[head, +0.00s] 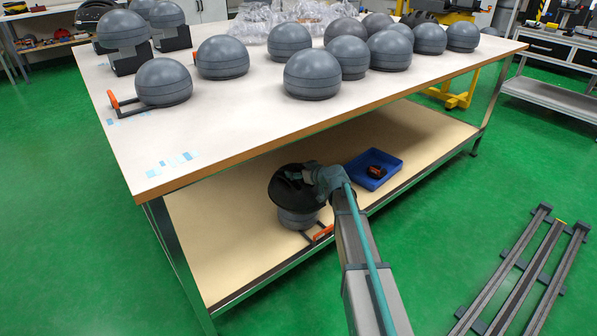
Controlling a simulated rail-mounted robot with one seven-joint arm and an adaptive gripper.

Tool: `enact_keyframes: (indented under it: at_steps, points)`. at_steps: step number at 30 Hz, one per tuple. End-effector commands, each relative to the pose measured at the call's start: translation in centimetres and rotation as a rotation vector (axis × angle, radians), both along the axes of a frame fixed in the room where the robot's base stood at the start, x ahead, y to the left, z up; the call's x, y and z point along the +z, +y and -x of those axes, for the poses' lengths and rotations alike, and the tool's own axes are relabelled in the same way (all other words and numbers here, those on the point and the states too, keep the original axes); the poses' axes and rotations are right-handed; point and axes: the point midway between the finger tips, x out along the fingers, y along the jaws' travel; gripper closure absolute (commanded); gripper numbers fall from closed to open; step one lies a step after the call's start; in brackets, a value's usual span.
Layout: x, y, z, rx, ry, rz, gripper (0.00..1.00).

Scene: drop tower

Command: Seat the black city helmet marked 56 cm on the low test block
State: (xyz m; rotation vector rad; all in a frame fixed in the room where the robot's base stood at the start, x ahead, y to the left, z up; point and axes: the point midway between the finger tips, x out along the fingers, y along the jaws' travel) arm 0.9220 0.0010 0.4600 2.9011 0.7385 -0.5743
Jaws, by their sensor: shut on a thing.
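The black helmet (284,190) is in the head view, above the lower shelf of the workbench. My gripper (303,176) is shut on its right side, near the rim. The helmet is directly over a grey test block (298,220) with an orange-tipped handle (323,233), which stands on that shelf. The helmet hides the top of the block. I cannot tell whether the helmet touches the block or hangs just above it. The 56 cm mark is not readable from here.
A blue tray (372,158) with a small dark-red item is on the shelf, right of my gripper. The bench top (240,115) overhangs from behind and bears several grey domed blocks. A steel leg (178,258) stands at the left. Dark rails (530,265) lie on the green floor.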

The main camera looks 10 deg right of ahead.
Motion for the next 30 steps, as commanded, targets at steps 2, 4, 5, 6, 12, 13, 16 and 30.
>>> enact_keyframes:
  at_steps: [2,4,5,6,12,13,16,30]
  points:
    - [-0.2,0.0,0.0,0.000,0.000,-0.001,0.93]
    - [-0.5,0.0,0.0,0.000,0.000,-0.001,0.93]
    - [-0.7,0.0,0.0,0.000,0.000,-0.001,0.93]
    - [-0.9,0.0,0.0,0.000,0.000,-0.001,0.93]
    - [-2.6,0.0,0.0,-0.001,0.001,-0.002,0.93]
    - [-2.9,0.0,0.0,-0.001,0.001,-0.002,0.93]
    - [-3.8,0.0,0.0,0.000,0.000,0.000,0.93]
    - [-8.1,0.0,0.0,0.000,0.000,-0.001,0.93]
